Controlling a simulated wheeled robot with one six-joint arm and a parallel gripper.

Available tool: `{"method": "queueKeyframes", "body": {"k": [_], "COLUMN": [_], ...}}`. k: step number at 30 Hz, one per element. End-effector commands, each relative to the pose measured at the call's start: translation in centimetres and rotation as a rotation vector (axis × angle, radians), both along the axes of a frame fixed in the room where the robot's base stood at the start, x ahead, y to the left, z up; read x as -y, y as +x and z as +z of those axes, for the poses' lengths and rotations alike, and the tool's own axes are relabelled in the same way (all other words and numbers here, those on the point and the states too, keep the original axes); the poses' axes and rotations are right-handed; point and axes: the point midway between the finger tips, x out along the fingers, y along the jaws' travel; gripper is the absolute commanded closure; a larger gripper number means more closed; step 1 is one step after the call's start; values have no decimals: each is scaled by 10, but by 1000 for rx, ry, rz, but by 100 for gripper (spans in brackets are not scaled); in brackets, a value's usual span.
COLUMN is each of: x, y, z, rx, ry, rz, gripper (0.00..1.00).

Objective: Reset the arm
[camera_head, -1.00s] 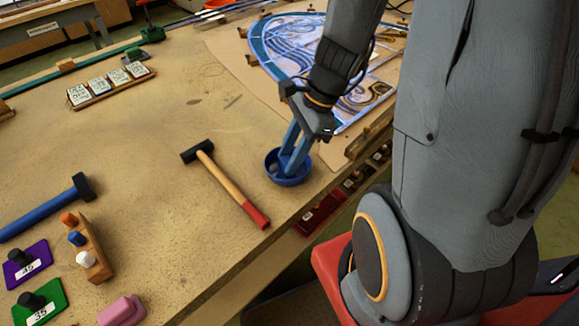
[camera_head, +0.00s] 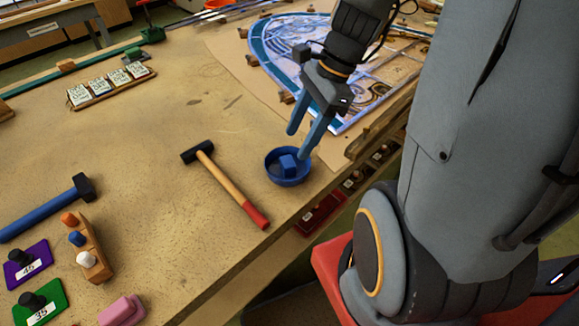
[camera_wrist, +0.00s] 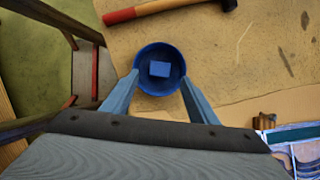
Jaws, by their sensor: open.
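My gripper (camera_head: 306,140) is open and empty, with its two blue fingers apart just above a round blue bowl (camera_head: 270,176). A small blue block (camera_head: 288,165) lies inside the bowl. In the wrist view the bowl (camera_wrist: 141,84) sits ahead of the spread fingertips (camera_wrist: 160,80), and the block (camera_wrist: 160,69) shows in its middle.
A hammer (camera_head: 227,184) with a red-ended wooden handle lies left of the bowl. The leaded panel (camera_head: 270,60) lies behind my gripper. A blue-handled hammer (camera_head: 40,209), a peg block (camera_head: 88,245) and a pink block (camera_head: 122,311) are at the left. The table middle is clear.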

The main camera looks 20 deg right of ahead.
Motion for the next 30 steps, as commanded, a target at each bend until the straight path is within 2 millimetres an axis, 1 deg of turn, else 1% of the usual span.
{"method": "queueKeyframes", "body": {"k": [1, 4, 8, 11, 14, 17, 18, 20, 21, 24, 27, 30], "x": [2, 4, 5, 3, -1, -7, -9, -12, -15, -22, -27, -28], "y": [0, 0, -1, -3, -7, -11, -11, -10, -9, -5, -2, 0], "z": [5, 10, 11, 9, 2, -8, -10, -14, -16, -18, -19, -19], "rx": [2, 0, -1, 14, 68, 154, 191, 242, 274, 340, 378, 395], "ry": [-1, -1, -1, -21, -89, -188, -228, -282, -315, -376, -412, -427], "rz": [-1, -1, 0, 59, 263, 598, 745, 957, 1090, 1365, 1537, 1607], "gripper": [46, 46, 46, 46, 46, 46, 46, 46, 46, 46, 46, 46]}}
